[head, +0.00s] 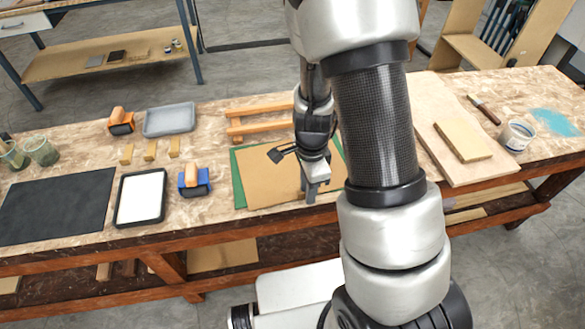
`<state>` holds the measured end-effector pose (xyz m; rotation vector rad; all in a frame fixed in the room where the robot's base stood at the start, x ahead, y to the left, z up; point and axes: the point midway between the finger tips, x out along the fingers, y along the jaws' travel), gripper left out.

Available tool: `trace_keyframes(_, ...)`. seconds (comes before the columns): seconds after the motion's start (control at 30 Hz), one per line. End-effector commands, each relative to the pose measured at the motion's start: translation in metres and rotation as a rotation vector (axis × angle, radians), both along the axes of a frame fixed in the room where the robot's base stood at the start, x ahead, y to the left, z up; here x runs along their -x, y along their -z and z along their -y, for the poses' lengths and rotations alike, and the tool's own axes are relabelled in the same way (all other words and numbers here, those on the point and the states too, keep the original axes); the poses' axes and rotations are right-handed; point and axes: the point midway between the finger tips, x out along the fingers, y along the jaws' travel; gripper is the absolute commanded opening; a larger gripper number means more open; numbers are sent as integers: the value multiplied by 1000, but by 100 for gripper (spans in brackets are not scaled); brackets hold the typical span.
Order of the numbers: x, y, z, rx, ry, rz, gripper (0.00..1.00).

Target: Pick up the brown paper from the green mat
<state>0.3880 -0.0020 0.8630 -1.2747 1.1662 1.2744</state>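The brown paper (263,179) is a flat tan sheet on the green mat (238,185) near the front edge of the workbench. The mat shows as a green strip along the paper's left side and at its upper right. My gripper (311,196) points down over the right part of the paper, close to the bench's front edge. My arm and gripper hide the paper's right part. The fingertips are small and it is unclear whether they touch the paper or are apart.
A wooden rack (258,110) stands behind the mat. A blue-based tool with an orange handle (193,180) and a white tray with a black rim (141,197) lie to the left. A board (462,170) with a tan block (462,140) lies right of my arm.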

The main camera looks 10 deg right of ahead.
Motion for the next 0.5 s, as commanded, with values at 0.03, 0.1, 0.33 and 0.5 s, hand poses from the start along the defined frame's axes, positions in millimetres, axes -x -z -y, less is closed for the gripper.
trace_keyframes(0.03, 0, 0, 0, 0, 0, 1, 25)
trace_keyframes(0.1, 0, 0, 0, 0, 0, 1, 25)
trace_keyframes(0.33, 0, 0, 0, 0, 0, 0, 0)
trace_keyframes(0.5, 0, 0, 0, 0, 0, 1, 0)
